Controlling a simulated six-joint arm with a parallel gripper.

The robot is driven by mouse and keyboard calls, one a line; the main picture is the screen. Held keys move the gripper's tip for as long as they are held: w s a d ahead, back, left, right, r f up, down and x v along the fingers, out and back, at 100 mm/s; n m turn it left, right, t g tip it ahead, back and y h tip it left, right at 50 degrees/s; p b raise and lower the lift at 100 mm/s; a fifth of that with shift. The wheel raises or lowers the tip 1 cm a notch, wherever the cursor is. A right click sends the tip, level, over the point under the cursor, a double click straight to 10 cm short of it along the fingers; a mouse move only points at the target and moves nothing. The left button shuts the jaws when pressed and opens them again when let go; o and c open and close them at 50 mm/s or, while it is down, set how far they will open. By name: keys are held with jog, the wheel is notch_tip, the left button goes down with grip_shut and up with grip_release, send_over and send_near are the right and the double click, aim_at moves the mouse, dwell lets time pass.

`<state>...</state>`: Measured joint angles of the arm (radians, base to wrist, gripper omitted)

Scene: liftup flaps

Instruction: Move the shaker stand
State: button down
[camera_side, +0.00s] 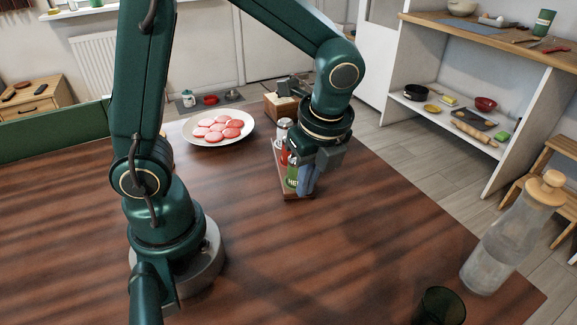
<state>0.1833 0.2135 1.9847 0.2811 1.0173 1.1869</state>
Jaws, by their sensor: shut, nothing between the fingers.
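The shaker stand (280,174) is a small wooden tray on the table, right of the plate. It holds a shaker with a grey top (283,125), something red, and a green container (291,174). My gripper (306,190) points down at the stand's right side and hides part of it. Its fingers are shut with nothing between them. They overlap the green container in the picture; I cannot tell whether they touch it or the stand.
A white plate (236,117) with pink round slices lies left of the stand. A wooden box (278,108) stands behind it. A glass bottle with a wooden stopper (497,250) and a dark green glass (441,307) stand at the right front. The table's middle front is clear.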

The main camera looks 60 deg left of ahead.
jog(key=shift+v, duration=1.3)
jog(key=c, duration=0.9)
grip_release()
jog(key=shift+w+a, duration=0.1)
jog(key=o, duration=0.9)
jog(key=shift+w+a+f, duration=0.3)
jog(key=shift+w+a, duration=0.1)
jog(key=shift+a, duration=0.15)
jog(key=shift+w+a+f, duration=0.25)
jog(key=shift+w+a, duration=0.1)
jog(key=shift+a, duration=0.2)
jog(key=w+a+f+m, duration=0.1)
jog(key=a, duration=0.3)
jog(key=w+a+f+m, duration=0.1)
jog(key=a, duration=0.3)
jog(key=w+a+f+m+t, duration=0.1)
jog(key=a+f, duration=0.1)
jog(key=a, duration=0.3)
jog(key=shift+w+a+f+m, duration=0.1)
jog(key=shift+w+m, duration=0.2)
jog(key=shift+m, duration=0.1)
jog(key=shift+x, duration=2.55)
jog(key=shift+a, duration=0.1)
